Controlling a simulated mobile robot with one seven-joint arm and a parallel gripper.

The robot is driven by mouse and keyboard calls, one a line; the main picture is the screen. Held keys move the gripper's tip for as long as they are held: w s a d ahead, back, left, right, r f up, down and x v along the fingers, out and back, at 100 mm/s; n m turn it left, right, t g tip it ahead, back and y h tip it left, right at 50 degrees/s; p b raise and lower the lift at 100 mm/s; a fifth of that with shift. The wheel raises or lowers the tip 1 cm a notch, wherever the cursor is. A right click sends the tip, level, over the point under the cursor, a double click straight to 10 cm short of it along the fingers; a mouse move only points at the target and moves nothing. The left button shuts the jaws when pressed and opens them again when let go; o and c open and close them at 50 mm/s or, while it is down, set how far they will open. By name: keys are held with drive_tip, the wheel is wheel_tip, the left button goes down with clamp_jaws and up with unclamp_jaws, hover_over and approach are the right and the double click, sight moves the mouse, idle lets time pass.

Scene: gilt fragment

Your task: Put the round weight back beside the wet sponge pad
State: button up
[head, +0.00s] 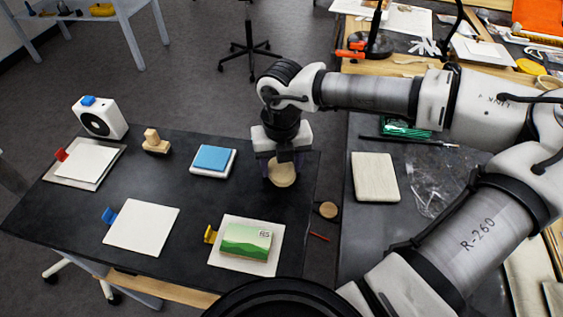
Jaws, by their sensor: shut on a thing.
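My gripper (282,162) points down near the right end of the black table and is shut on a pale round weight (282,175). The gripper covers the far part of the weight. I cannot tell whether the weight touches the table or hangs just above it. The wet sponge pad seems to be the blue pad (212,157) on a small white tray (196,172), left of my gripper with a bare strip of table between.
On the black table (190,210) stand a wooden stamp-like block (155,142), a white device (99,119), white sheets with red (85,161), blue (142,228) and yellow clips, and a green block (246,240). A gap separates the cluttered right bench (375,215).

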sight(281, 167)
drive_tip(key=shift+f, duration=0.15)
drive_tip(key=o, duration=1.3)
drive_tip(key=shift+r+p, duration=0.3)
drive_tip(key=shift+r, duration=0.05)
wheel_tip(281, 167, up, 12)
drive_tip(key=shift+f+b, duration=0.1)
drive_tip(key=shift+b, duration=1.05)
